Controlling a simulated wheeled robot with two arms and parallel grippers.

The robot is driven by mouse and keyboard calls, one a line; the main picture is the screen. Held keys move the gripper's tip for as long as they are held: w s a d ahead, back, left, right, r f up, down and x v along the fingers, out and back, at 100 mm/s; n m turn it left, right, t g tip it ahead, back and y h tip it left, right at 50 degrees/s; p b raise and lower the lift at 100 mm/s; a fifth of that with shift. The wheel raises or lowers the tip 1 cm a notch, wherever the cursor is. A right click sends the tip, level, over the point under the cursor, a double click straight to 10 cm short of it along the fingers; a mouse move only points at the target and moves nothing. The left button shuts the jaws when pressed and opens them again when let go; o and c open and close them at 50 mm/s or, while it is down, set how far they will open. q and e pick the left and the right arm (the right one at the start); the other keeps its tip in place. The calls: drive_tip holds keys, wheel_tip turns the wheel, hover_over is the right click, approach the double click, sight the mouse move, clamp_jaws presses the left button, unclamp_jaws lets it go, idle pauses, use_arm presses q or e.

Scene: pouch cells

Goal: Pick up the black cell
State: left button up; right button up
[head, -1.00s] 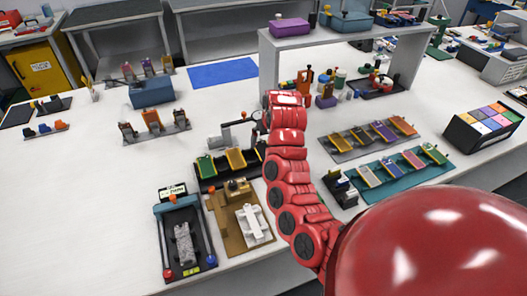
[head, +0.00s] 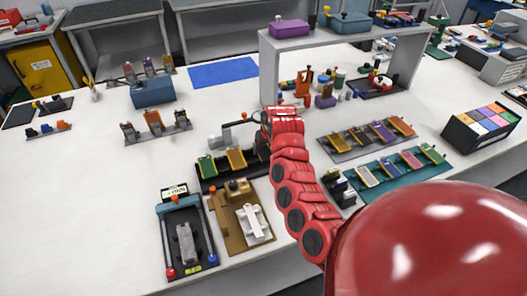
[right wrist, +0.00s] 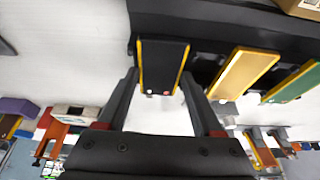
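The black cell (right wrist: 162,66) has yellow side edges and leans in a dark rack (right wrist: 205,32), beside a yellow cell (right wrist: 245,74) and a green cell (right wrist: 297,82). In the head view the rack (head: 219,182) shows its green cell (head: 207,166) and yellow cell (head: 236,159); my right arm largely hides the black cell's end. My right gripper (right wrist: 160,76) is open, its fingertips at either side of the black cell's near end. I cannot tell whether they touch it. My left gripper is not in view.
A brown fixture with a white part (head: 253,222) and a blue-ended black fixture (head: 184,238) stand in front of the rack. A grey tray (head: 341,157) and a teal tray (head: 395,185) of cells lie to the right.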

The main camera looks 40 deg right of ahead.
drive_tip(key=c, duration=0.7)
drive_tip(key=shift+r, duration=0.15)
